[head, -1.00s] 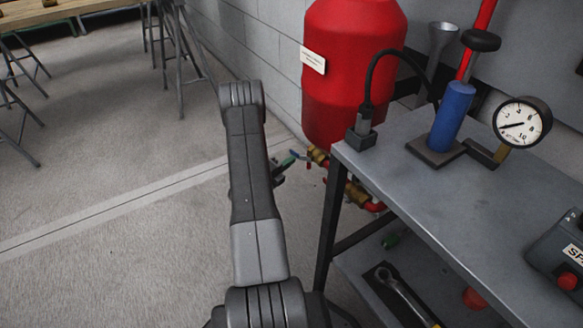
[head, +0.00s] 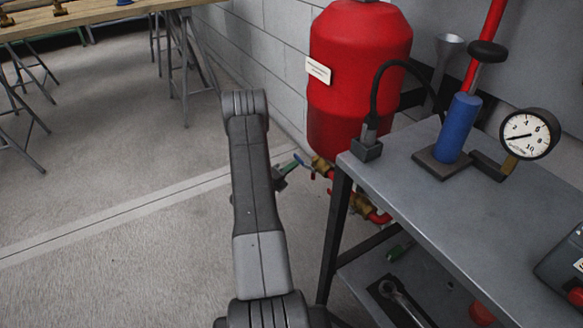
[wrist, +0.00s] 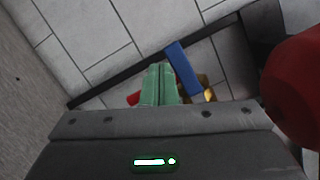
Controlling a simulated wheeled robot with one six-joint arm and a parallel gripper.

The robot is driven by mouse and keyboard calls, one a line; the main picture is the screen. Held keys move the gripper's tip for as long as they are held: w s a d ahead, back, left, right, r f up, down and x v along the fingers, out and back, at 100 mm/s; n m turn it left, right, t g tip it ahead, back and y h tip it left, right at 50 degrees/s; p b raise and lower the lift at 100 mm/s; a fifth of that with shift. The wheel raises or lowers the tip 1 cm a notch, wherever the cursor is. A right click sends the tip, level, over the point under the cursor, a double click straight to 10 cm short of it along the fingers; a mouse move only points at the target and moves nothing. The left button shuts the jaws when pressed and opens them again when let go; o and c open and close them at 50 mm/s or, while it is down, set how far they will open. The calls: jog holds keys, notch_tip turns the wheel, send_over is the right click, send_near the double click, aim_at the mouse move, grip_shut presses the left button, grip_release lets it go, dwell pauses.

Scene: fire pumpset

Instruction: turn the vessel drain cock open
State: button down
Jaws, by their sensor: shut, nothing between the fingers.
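The red vessel (head: 360,75) stands against the block wall, with brass fittings (head: 322,167) below it. A cock with a blue lever (head: 302,160) is at the left end of these fittings. In the wrist view the blue lever (wrist: 183,68) is a slanted bar, with a bit of brass (wrist: 207,92) behind its lower end. My gripper (head: 288,174) is at the cock, partly hidden by my arm. In the wrist view its green fingers (wrist: 158,84) are together and empty, just left of the lever. I cannot tell whether they touch it.
A grey metal bench (head: 440,195) stands close on the right, with a blue cylinder (head: 457,127) and pressure gauge (head: 528,134) on it. Its lower shelf holds a wrench (head: 402,300). A second brass valve with red pipe (head: 378,216) is behind the bench leg.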

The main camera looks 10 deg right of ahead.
jog(key=p+v, duration=0.3)
jog(key=v, duration=1.1)
jog(key=shift+d, duration=0.15)
jog(key=b+x, duration=0.3)
jog(key=x, duration=1)
jog(key=shift+w+d, duration=0.25)
jog(key=shift+a, duration=0.1)
